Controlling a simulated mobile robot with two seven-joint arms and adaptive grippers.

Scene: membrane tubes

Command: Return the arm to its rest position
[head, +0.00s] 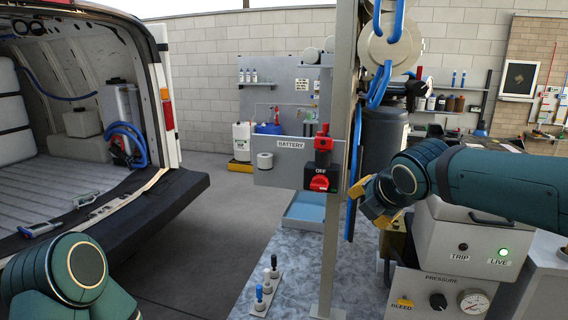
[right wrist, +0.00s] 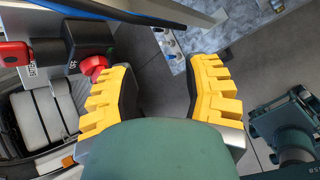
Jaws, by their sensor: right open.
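My right arm (head: 480,180) comes in from the right in the head view. Its yellow-fingered right gripper (head: 377,203) is just right of the metal post and the battery switch panel. In the right wrist view the right gripper (right wrist: 166,72) has its fingers wide apart with nothing between them. The red OFF knob (head: 319,182) is on the panel, left of the gripper and apart from it. That red knob (right wrist: 93,67) also shows beyond the left finger in the wrist view. My left arm (head: 70,275) shows at the bottom left; its gripper is out of frame.
The metal post (head: 333,240) and hanging blue hose (head: 354,170) stand close left of the gripper. A pressure box (head: 425,292) with a gauge is below the right arm. A blue tray (head: 305,211) and small valves (head: 267,282) are on the bench. A van (head: 60,180) is at left.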

